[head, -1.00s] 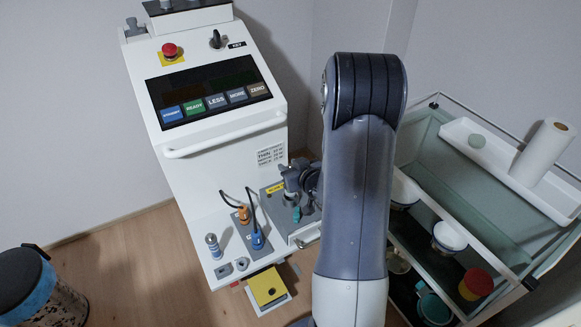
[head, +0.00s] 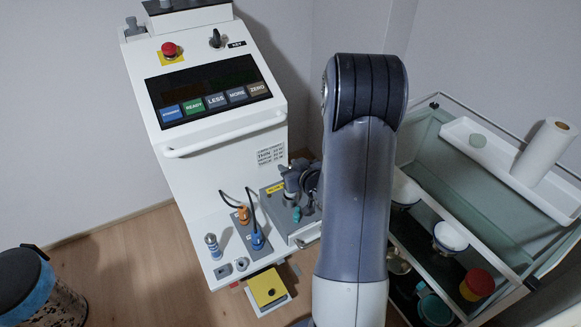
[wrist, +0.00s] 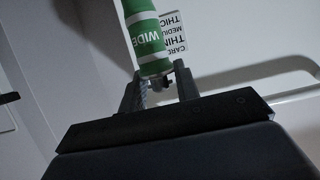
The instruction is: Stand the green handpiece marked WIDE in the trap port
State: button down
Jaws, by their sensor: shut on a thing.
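The green handpiece marked WIDE (wrist: 148,38) fills the top middle of the wrist view, with a white band above its green part. My gripper (wrist: 160,84) is shut on its near end, one finger on each side. In the head view my gripper (head: 298,182) is over the grey block with a yellow label (head: 272,189) on the machine's lower deck. A small teal piece (head: 296,214) shows below the gripper; I cannot tell whether it belongs to the handpiece. My arm hides part of this area, and I cannot make out the trap port's opening.
A blue-banded handpiece (head: 212,245) stands at the deck's left. Orange (head: 243,215) and blue (head: 257,240) plugs with black cables stand left of my gripper. A white handle bar (head: 225,137) crosses the machine above. A trolley (head: 470,215) with bowls stands right; a bin (head: 38,290) stands left.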

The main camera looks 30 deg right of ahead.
jog(key=shift+f+b, duration=2)
jog(key=shift+f, duration=0.15)
jog(key=c, duration=1)
grip_release()
jog(key=shift+o, duration=0.2)
jog(key=shift+s+r, duration=0.1)
jog(key=v, duration=1)
jog(key=shift+s+p, duration=0.25)
jog(key=shift+p, duration=0.15)
jog(key=shift+r, duration=0.15)
jog(key=x, duration=1.1)
jog(key=shift+b, duration=0.35)
jog(key=shift+s+r+p, duration=0.1)
jog(key=shift+r+p, duration=0.3)
